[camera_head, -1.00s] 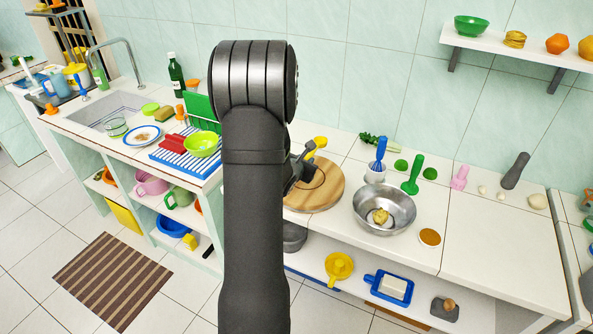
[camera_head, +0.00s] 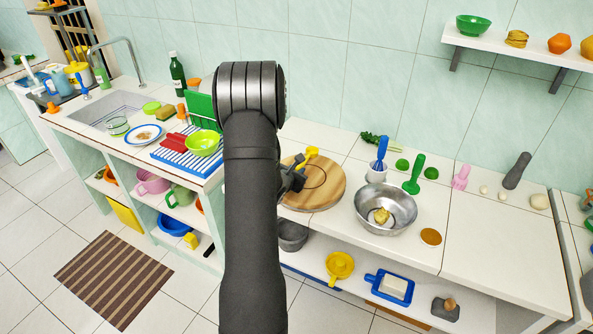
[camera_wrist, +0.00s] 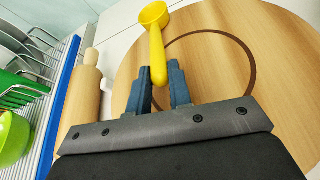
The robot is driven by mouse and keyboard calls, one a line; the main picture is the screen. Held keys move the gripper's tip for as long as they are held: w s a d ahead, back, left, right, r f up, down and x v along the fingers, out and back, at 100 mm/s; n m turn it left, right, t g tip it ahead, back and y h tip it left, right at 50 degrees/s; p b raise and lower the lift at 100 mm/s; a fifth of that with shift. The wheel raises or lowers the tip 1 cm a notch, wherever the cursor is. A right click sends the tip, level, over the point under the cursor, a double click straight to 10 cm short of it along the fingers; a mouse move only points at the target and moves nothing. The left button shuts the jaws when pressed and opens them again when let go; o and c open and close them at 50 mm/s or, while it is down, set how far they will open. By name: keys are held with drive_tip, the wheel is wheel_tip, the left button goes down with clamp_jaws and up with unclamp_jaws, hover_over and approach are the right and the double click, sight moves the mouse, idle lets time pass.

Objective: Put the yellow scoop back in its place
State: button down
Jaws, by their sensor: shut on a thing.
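The yellow scoop (camera_head: 311,152) is in my gripper (camera_head: 297,177), at the left part of the round wooden board (camera_head: 329,193) on the counter. In the wrist view the two blue-grey fingers of my gripper (camera_wrist: 161,88) are closed on the handle of the scoop (camera_wrist: 156,45). Its round bowl points away from me, near the far left edge of the board (camera_wrist: 225,72). I cannot tell how high it is above the surface. My arm hides part of the counter left of the board in the head view.
A rolling pin (camera_wrist: 83,97) lies left of the board, beside the blue-edged dish rack (camera_head: 170,158). A metal bowl (camera_head: 397,217) stands to the right, near a white cup with a blue utensil (camera_head: 381,153) and a green utensil (camera_head: 414,176). The counter's right part is mostly clear.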

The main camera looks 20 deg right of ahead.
drive_tip(key=c, duration=1.3)
unclamp_jaws()
drive_tip(key=shift+f, duration=0.1)
drive_tip(key=shift+s+a+r, duration=0.15)
drive_tip(key=shift+r, duration=0.1)
drive_tip(key=v, duration=1.1)
drive_tip(key=shift+s+a+r, duration=0.1)
drive_tip(key=shift+s, duration=0.15)
drive_tip(key=x, duration=1.1)
drive_tip(key=shift+w+d+f, duration=0.2)
drive_tip(key=shift+w, duration=0.05)
drive_tip(key=shift+w+d, duration=0.1)
drive_tip(key=shift+w, duration=0.1)
drive_tip(key=shift+r, duration=1.25)
